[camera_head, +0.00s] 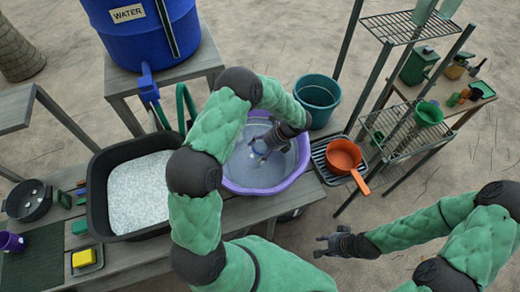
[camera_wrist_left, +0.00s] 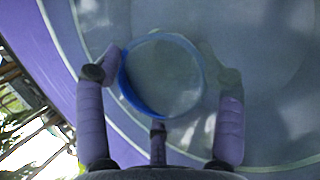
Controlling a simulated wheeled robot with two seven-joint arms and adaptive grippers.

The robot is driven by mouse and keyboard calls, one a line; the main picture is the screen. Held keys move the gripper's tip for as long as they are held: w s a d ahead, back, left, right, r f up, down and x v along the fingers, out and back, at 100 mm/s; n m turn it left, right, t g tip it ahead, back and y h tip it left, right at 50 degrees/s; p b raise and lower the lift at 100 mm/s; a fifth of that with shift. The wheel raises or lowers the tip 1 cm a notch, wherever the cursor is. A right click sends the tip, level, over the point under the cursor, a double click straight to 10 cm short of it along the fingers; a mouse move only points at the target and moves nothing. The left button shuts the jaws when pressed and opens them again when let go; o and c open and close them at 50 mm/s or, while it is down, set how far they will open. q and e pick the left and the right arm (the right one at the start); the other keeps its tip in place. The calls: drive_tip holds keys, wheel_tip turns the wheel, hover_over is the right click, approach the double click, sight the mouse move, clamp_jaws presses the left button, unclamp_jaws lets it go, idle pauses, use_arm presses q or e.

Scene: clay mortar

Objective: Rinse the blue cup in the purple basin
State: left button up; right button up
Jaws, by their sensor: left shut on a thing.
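The purple basin (camera_head: 300,165) stands on the bench and holds greyish water; its wall and the water fill most of the left wrist view (camera_wrist_left: 62,60). My left gripper (camera_head: 262,150) reaches down into the basin. In the left wrist view my left gripper (camera_wrist_left: 160,100) is shut on the blue cup (camera_wrist_left: 127,92), with fingers on either side of its round blue rim. The cup sits in the water, which shows inside the rim. In the head view the gripper mostly hides the cup. My right gripper (camera_head: 320,246) is empty, with its fingers apart, away from the bench at lower right.
A black tub of white granules (camera_head: 95,190) stands left of the basin. A blue water barrel (camera_head: 145,30) is behind. A teal bucket (camera_head: 318,92), an orange pan (camera_head: 343,155) on a rack and a metal shelf (camera_head: 400,25) are at right. A yellow sponge (camera_head: 84,258) lies front left.

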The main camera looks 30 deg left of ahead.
use_arm(q)
drive_tip(key=shift+f+b, duration=0.35)
drive_tip(key=shift+f, duration=0.25)
drive_tip(key=shift+r, duration=0.2)
idle(0.5)
drive_tip(key=shift+a, duration=0.1)
